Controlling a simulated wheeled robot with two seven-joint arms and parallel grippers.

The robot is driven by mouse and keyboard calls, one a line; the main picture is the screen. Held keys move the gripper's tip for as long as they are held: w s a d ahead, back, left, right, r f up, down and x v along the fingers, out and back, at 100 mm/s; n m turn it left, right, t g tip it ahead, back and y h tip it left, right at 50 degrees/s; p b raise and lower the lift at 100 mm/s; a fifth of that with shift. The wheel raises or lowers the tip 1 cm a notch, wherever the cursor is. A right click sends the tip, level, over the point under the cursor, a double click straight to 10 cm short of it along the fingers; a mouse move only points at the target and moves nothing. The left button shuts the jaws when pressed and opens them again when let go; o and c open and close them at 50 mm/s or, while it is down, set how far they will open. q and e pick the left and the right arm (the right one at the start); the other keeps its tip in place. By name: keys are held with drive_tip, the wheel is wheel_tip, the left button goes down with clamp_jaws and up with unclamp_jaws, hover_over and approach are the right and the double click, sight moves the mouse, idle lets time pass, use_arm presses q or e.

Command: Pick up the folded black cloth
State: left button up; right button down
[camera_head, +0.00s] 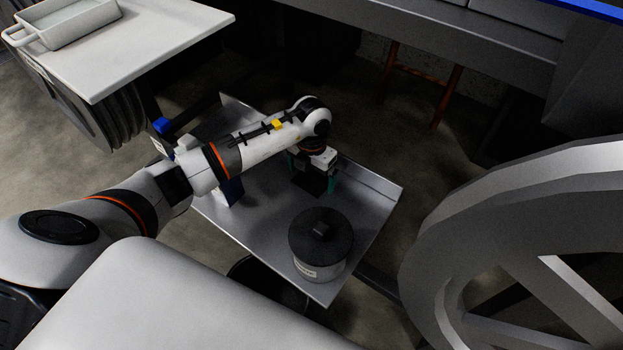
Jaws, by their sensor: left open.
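My left arm reaches in from the left over a grey metal tray table. My left gripper (313,177) points down above the table, with its green fingers apart. A dark, flat-looking block, probably the folded black cloth (312,184), shows between and below the fingers. The gripper hides part of it, and I cannot tell whether the fingers touch it. My right gripper does not show.
A round pot with a black lid (320,234) stands at the tray table's (275,222) front corner. A white counter (165,45) holds a baking dish (72,24). A large grey wheel (470,200) stands right.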

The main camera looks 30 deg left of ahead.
sight(311, 177)
use_arm(q)
drive_tip(key=shift+r, duration=0.1)
drive_tip(key=c, duration=0.9)
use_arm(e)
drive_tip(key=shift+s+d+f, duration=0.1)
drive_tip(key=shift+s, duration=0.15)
use_arm(q)
wheel_tip(311, 177, up, 10)
drive_tip(key=p, duration=0.1)
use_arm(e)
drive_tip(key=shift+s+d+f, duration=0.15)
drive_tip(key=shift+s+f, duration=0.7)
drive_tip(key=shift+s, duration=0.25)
use_arm(q)
drive_tip(key=shift+o, duration=1)
drive_tip(key=shift+c, duration=0.6)
